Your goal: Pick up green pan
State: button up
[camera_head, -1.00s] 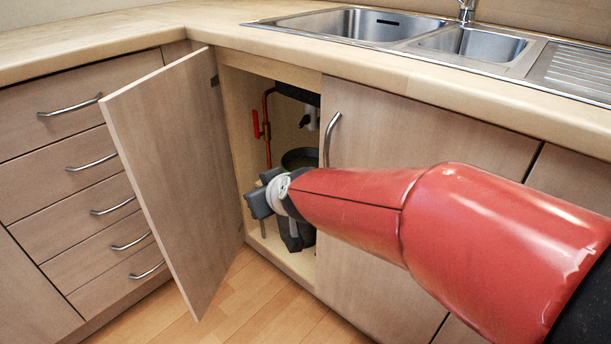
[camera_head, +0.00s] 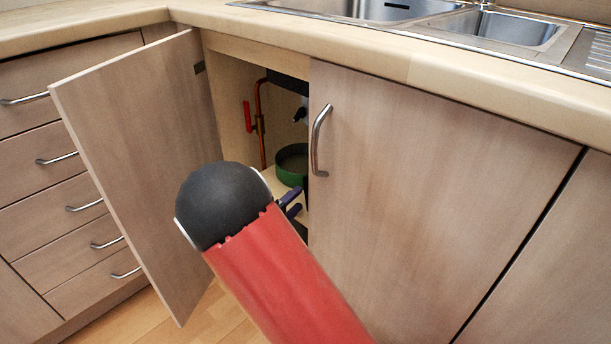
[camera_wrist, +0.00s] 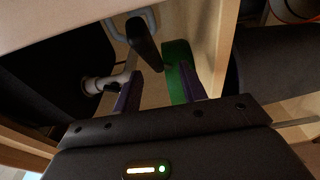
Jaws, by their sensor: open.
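The green pan (camera_head: 291,172) is inside the open sink cabinet, partly hidden by the cabinet's right door. In the wrist view its green side (camera_wrist: 177,65) shows just beyond the right finger. My gripper (camera_wrist: 160,74) is open, with purple fingers apart and nothing clearly held between them. In the head view the purple fingers (camera_head: 291,202) are low in the cabinet opening, just below the pan, and my arm covers part of the opening. A dark handle-like piece (camera_wrist: 144,45) shows ahead of the fingers; I cannot tell whether it belongs to the pan.
The left cabinet door (camera_head: 140,165) stands open and the right door (camera_head: 410,200) is closed, close beside my arm. A copper pipe (camera_head: 260,130) with a red valve handle (camera_head: 247,117) runs up inside. The countertop (camera_head: 380,60) lies above. Drawers (camera_head: 45,200) are at the left.

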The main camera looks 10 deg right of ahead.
aim_at(304, 186)
jog(key=x, duration=0.3)
jog(key=b+x, duration=0.1)
jog(key=x, duration=0.1)
jog(key=shift+w+r, duration=0.35)
jog(key=shift+r, duration=0.05)
grip_shut()
dwell(0.9)
jog(key=shift+r, duration=0.1)
